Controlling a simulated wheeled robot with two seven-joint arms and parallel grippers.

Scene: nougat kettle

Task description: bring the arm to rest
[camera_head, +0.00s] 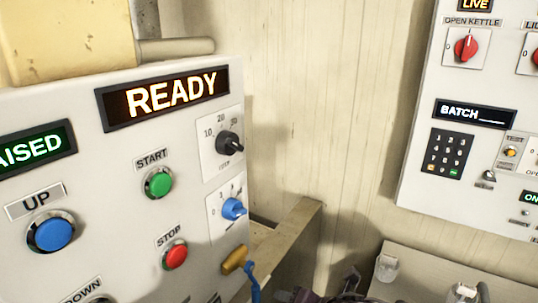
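No gripper of mine can be clearly made out in the head view. A dark, jointed shape (345,289) shows at the bottom edge, right of centre. It is small and cut off by the frame, so I cannot tell whether it is part of one of my arms. No held object is visible.
A white control panel (110,185) fills the left, its display (165,98) reading READY. It has a green START button (158,183), a red STOP button (175,255) and a blue UP button (51,233). A second panel (420,180) hangs at right, above a grey surface (425,270).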

